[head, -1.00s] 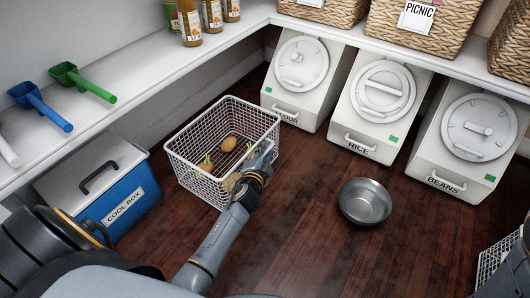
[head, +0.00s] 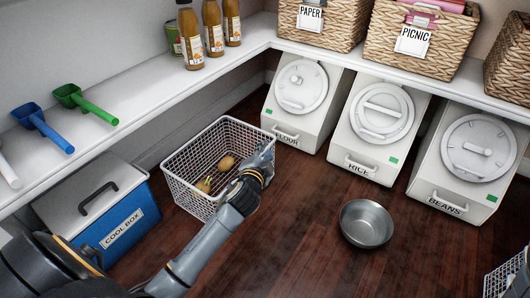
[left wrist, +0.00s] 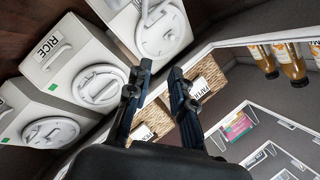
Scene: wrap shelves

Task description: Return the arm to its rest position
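My left gripper (head: 266,152) is in front of the right side of the white wire basket (head: 178,180) on the floor in the head view, hiding part of its rim. In the left wrist view the two dark fingers of this gripper (left wrist: 161,70) stand apart with nothing between them. They point towards the bins and the shelf. Inside the basket lie a brown potato-like vegetable (head: 226,162) and another with a green sprout (head: 204,185). My right gripper is not in view.
White bins labelled flour (head: 300,105), rice (head: 365,158) and beans (head: 450,195) stand along the back. A metal bowl (head: 366,223) and a blue cool box (head: 128,225) are on the floor. Bottles (head: 190,38), scoops (head: 72,98) and wicker baskets (head: 385,35) are on the shelf.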

